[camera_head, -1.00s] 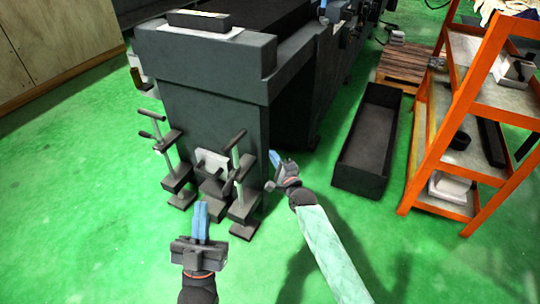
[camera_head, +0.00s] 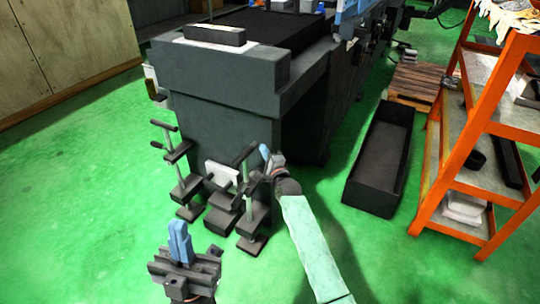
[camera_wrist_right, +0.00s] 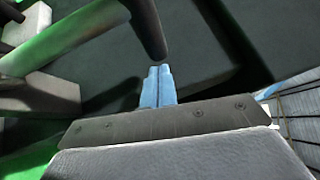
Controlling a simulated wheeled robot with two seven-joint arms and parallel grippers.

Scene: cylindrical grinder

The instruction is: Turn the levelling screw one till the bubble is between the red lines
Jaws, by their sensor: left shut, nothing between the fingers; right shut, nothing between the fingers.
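Two levelling screws with dark T-shaped handles stand at the near end of the grinder (camera_head: 225,120): a left one (camera_head: 182,160) and a right one (camera_head: 246,178). I cannot tell which is screw one. My right gripper (camera_head: 265,152), with blue fingers, is shut and empty close beside the right screw's handle. In the right wrist view its shut fingertips (camera_wrist_right: 157,75) are just below the end of a dark bar (camera_wrist_right: 148,25); contact is unclear. My left gripper (camera_head: 178,238) is shut and empty, in front of the grinder. No bubble or red lines can be made out.
A dark block on a pale plate (camera_head: 214,36) lies on top of the grinder. A white block (camera_head: 222,173) sits between the screws. A long dark bin (camera_head: 380,160) and an orange shelf rack (camera_head: 480,150) stand at right. Green floor (camera_head: 80,190) at left is clear.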

